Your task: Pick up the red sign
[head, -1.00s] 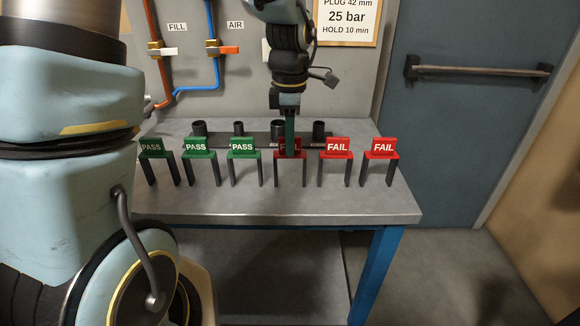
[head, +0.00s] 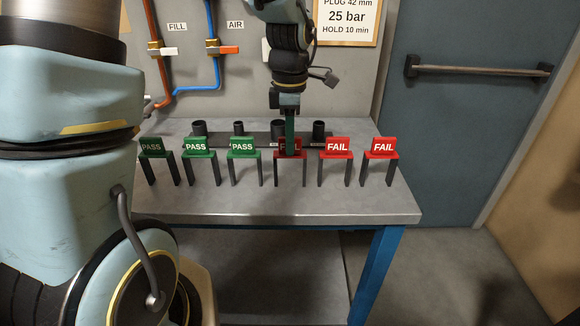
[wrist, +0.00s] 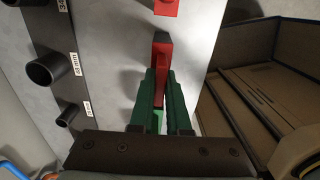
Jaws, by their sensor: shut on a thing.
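Three red FAIL signs stand on the right of the grey table, each with dark legs. The leftmost red sign (head: 298,147) is partly hidden by my gripper (head: 289,152) in the head view. My gripper points down and is shut on this sign. In the wrist view, the green fingers of my gripper (wrist: 160,95) close on both sides of the red sign (wrist: 161,55). The middle red sign (head: 337,146) and the right red sign (head: 383,147) stand free. The held sign appears still at table level, in line with the others.
Three green PASS signs (head: 195,146) stand left of the held sign, the nearest (head: 242,146) close beside it. Several black cylindrical sockets (head: 238,128) stand in a row behind the signs. The table's front strip (head: 290,205) is clear.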

